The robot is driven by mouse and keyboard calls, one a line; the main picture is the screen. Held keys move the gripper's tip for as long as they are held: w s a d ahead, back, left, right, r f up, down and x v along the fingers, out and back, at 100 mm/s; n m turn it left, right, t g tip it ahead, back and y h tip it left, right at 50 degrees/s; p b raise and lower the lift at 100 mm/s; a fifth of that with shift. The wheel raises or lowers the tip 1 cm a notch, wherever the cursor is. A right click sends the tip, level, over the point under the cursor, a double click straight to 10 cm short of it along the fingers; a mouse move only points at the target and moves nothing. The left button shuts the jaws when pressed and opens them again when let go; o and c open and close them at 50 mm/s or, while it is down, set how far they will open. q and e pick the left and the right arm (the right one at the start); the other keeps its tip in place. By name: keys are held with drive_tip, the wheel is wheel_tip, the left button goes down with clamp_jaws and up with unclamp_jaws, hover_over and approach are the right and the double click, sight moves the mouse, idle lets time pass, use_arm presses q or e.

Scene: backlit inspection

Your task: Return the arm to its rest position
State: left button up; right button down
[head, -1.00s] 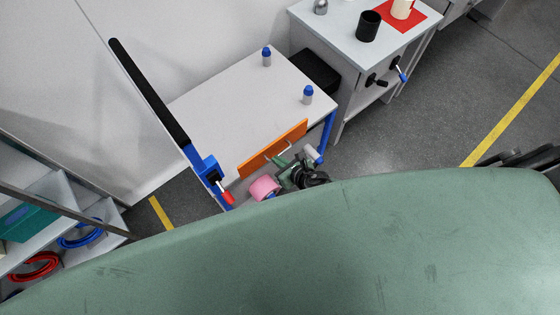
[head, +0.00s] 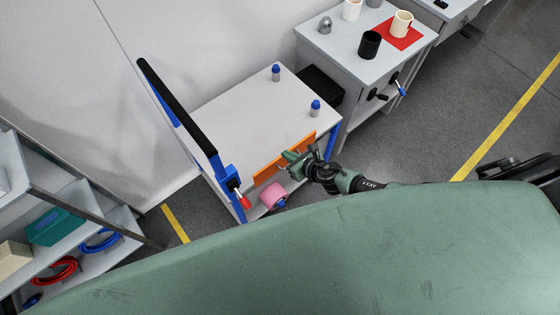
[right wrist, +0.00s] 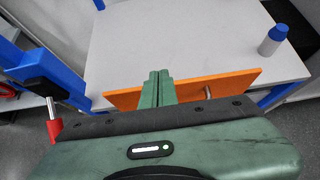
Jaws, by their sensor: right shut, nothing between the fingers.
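My right gripper (head: 291,157) is in front of the orange panel (head: 270,172) at the near side of a white table (head: 235,115). In the right wrist view its two green fingers (right wrist: 158,88) are together with nothing between them, in front of the orange panel (right wrist: 235,82). Whether they touch the panel I cannot tell. My right arm (head: 350,182) reaches in from the lower right, partly hidden behind my green body. My left gripper is not in view.
Blue-capped bottles (head: 315,107) stand on the table. A blue frame with a black bar (head: 180,110) rises at its left. A pink roll (head: 272,195) is below the panel. A cabinet (head: 335,50) with cups stands at the back right; shelves (head: 60,215) are at left.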

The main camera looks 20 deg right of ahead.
drive_tip(key=s+d+f+m+g+h+b, duration=0.25)
drive_tip(key=s+f+m+b, duration=0.25)
drive_tip(key=s+f+m, duration=0.55)
drive_tip(key=s+d+f+m+g+h+b, duration=0.1)
drive_tip(key=s+d+f+m+g+b, duration=0.2)
drive_tip(key=s+f+m, duration=0.65)
drive_tip(key=s+a+f+m+g+b, duration=0.1)
drive_tip(key=s+f+m+b, duration=0.2)
drive_tip(key=s+f+m, duration=0.4)
drive_tip(key=s+a+f+m+g+b, duration=0.1)
drive_tip(key=s+f+m+g+b, duration=0.1)
drive_tip(key=s+f+m, duration=0.6)
drive_tip(key=s+m+b, duration=0.1)
drive_tip(key=s+m, duration=0.1)
drive_tip(key=s, duration=0.4)
drive_tip(key=shift+s+a, duration=0.2)
drive_tip(key=shift+g, duration=0.25)
